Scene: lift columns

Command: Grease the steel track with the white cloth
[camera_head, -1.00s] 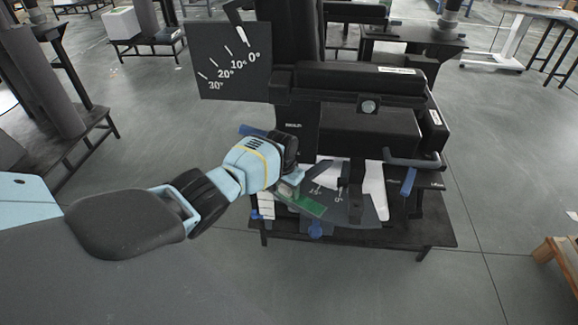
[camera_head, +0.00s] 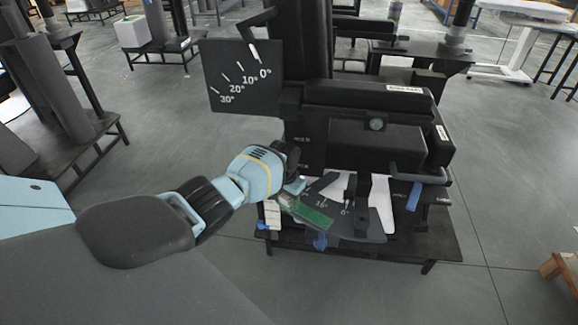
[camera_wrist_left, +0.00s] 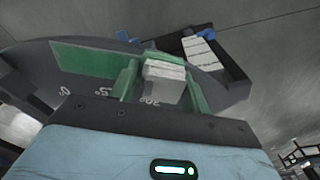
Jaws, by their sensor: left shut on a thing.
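The steel track (camera_head: 345,228) is a dark grey curved plate with degree marks, low at the front of the black machine. A green band (camera_head: 313,214) lies along its left part. My left gripper (camera_head: 293,188) is over the left end of the track. In the left wrist view, the green fingers of this gripper (camera_wrist_left: 162,75) are shut on a folded white cloth (camera_wrist_left: 164,72). The cloth is over the track (camera_wrist_left: 35,68), beside the green band (camera_wrist_left: 85,60); I cannot tell whether it touches. My right gripper is not in view.
A stack of white pieces (camera_head: 272,214) sits just left of the track, in a dark tray (camera_wrist_left: 232,66) in the left wrist view. A black angle plate (camera_head: 242,78) and the machine's black body (camera_head: 365,130) stand above. Blue handles (camera_head: 414,196) stick out nearby. Floor is open in front.

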